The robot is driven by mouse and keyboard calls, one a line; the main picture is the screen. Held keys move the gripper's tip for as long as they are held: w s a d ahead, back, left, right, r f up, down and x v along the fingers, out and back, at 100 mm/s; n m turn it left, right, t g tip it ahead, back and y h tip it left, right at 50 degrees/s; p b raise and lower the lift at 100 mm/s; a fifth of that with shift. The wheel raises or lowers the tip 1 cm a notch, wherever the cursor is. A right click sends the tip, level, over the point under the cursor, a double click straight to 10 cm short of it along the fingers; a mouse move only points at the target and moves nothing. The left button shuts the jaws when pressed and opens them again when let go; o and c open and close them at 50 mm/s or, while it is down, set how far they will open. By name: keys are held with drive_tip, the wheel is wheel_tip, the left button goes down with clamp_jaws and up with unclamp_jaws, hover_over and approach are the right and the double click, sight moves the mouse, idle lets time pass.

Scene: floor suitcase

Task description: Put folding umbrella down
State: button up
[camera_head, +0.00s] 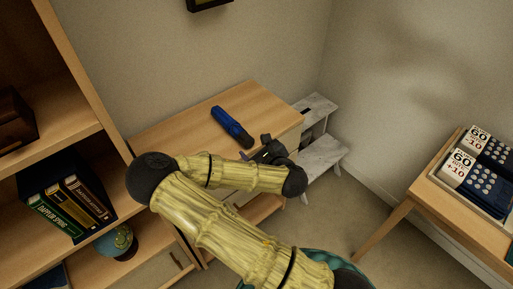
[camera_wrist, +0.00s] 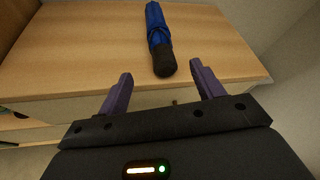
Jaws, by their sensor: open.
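The folding umbrella (camera_head: 231,124) is blue with a black handle end. It lies on top of a light wooden cabinet (camera_head: 178,131), near the cabinet's right part. In the wrist view the umbrella (camera_wrist: 158,40) lies lengthwise on the wooden top, its black end toward me. My gripper (camera_head: 262,151) is at the cabinet's front edge, just short of the umbrella's black end. In the wrist view my gripper (camera_wrist: 158,85) shows its two purple fingers spread wide with nothing between them. The fingers are apart from the umbrella.
A wooden shelf unit with books (camera_head: 70,205) and a globe (camera_head: 115,241) stands at the left. A grey step stool (camera_head: 322,157) is right of the cabinet. A wooden table (camera_head: 425,190) with boxed goods (camera_head: 480,165) stands at the right. Floor between is clear.

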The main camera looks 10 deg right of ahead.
drive_tip(key=s+d+f+m+g+h, duration=0.2)
drive_tip(key=d+m+h, duration=0.3)
drive_tip(key=m, duration=0.8)
drive_tip(key=s+d+f+m+g+h, duration=0.1)
drive_tip(key=d+f+m+g+h, duration=0.1)
drive_tip(key=d+m, duration=0.8)
drive_tip(key=s+a+r+m+g+y, duration=0.1)
drive_tip(key=s+r+m, duration=0.4)
drive_tip(key=m, duration=0.5)
drive_tip(key=s+a+r+m+g, duration=0.4)
drive_tip(key=s+r+m+g, duration=0.1)
drive_tip(key=s+m, duration=0.4)
drive_tip(key=shift+r+m+y, duration=0.4)
drive_tip(key=shift+r+m, duration=0.05)
drive_tip(key=shift+m, duration=0.75)
drive_tip(key=w+p+v, duration=0.2)
drive_tip(key=p+v, duration=0.8)
drive_tip(key=shift+w+r+p, duration=0.25)
drive_tip(key=shift+r+p, duration=0.15)
drive_tip(key=shift+r, duration=0.15)
